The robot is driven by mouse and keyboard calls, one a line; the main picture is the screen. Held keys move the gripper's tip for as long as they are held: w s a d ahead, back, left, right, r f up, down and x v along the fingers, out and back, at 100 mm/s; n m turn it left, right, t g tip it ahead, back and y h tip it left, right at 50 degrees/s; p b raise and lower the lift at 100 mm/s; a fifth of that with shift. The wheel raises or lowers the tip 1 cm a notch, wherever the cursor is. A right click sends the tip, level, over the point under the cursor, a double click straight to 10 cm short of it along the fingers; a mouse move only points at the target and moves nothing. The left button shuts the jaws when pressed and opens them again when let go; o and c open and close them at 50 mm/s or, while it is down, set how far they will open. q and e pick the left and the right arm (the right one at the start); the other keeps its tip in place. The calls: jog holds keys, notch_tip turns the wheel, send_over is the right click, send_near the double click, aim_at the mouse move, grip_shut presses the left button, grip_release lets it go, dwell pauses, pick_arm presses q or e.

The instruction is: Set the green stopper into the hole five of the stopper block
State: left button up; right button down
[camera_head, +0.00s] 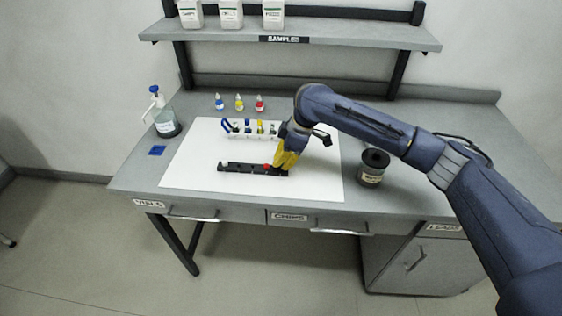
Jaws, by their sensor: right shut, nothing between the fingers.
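The black stopper block (235,168) lies on the white mat, its long side running left to right. A small red stopper (267,166) sits in its right part. My right gripper (281,165), with yellow fingers, is shut and empty at the right end of the block. It points down and covers part of that end. I cannot tell whether it touches the block. No green stopper can be made out clearly. One may be hidden behind the fingers or be among the small coloured tops at the rack. My left gripper is not in view.
A white rack (242,136) with several small vials stands behind the block. Blue, yellow and red dropper bottles stand farther back. A dark jar (373,167) is right of the white mat (200,157).

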jog(key=shift+f, duration=0.8)
jog(key=shift+r, duration=0.1)
jog(key=shift+r, duration=0.45)
jog(key=shift+f, duration=0.55)
dwell(0.9)
jog(key=shift+r, duration=0.2)
jog(key=shift+r, duration=0.35)
jog(key=shift+w+r, duration=0.1)
dwell(0.5)
